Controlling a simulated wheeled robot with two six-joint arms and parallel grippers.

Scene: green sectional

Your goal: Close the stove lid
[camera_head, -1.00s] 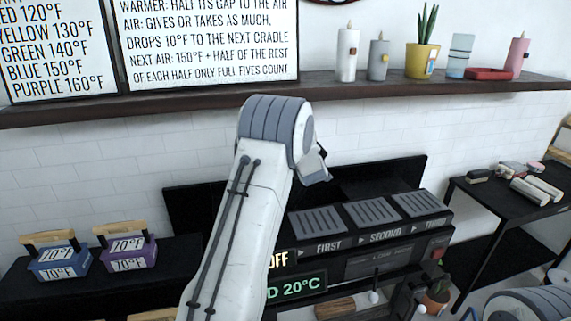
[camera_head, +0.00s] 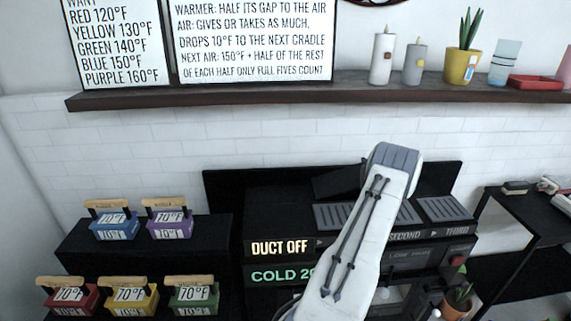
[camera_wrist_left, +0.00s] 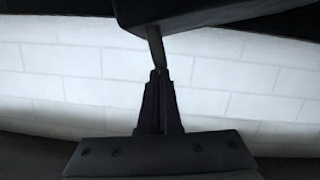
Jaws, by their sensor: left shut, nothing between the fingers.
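The stove (camera_head: 275,225) is a long black unit against the white brick wall, with "DUCT OFF" and "COLD 20" signs on its front. A dark tilted panel (camera_head: 337,181), probably its lid, stands raised behind the grilles, partly hidden by my left arm. My left arm reaches up across the stove, and its gripper is hidden behind the arm in the head view. In the left wrist view my left gripper (camera_wrist_left: 160,75) is shut and empty. My right gripper is not in view.
Several coloured 70°F boxes with wooden handles, including a purple one (camera_head: 168,224), stand on black steps at left. A wall shelf (camera_head: 230,97) with candles and a plant runs above. A black side table (camera_head: 535,215) and a potted plant (camera_head: 457,300) are at right.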

